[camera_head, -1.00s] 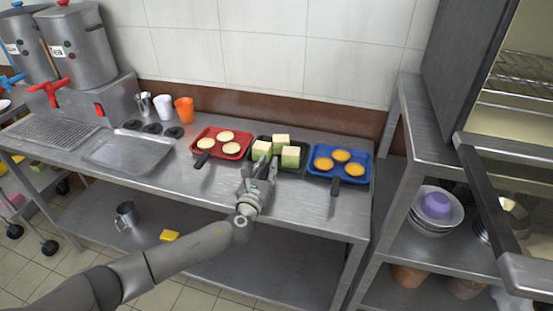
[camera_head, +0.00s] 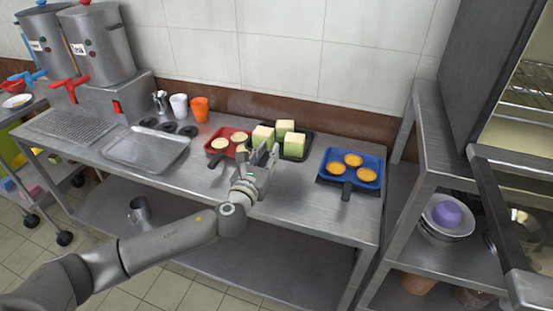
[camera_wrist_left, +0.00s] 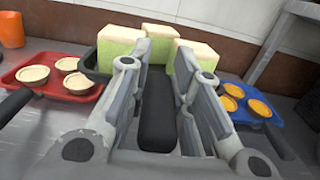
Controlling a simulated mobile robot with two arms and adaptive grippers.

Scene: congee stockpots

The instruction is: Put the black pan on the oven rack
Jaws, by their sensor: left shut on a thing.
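The black pan (camera_head: 309,143) carries a few green-and-cream blocks (camera_head: 285,138). My left gripper (camera_head: 262,155) is shut on the pan's handle, and the pan seems held slightly above the counter. In the left wrist view, the black handle (camera_wrist_left: 157,125) lies between the fingers, with the pan's rim (camera_wrist_left: 96,78) and blocks beyond. The oven rack (camera_head: 530,98) shows as wire shelves inside the open oven at the upper right. Its lower part is cut off by the frame. My right gripper is not in view.
A red pan (camera_head: 213,155) with pale tarts is close left of the black pan and partly hidden. A blue pan (camera_head: 365,181) with orange tarts lies right. Cups (camera_head: 200,110) stand left. A steel shelf (camera_head: 455,172) and the oven door (camera_head: 497,215) stand right.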

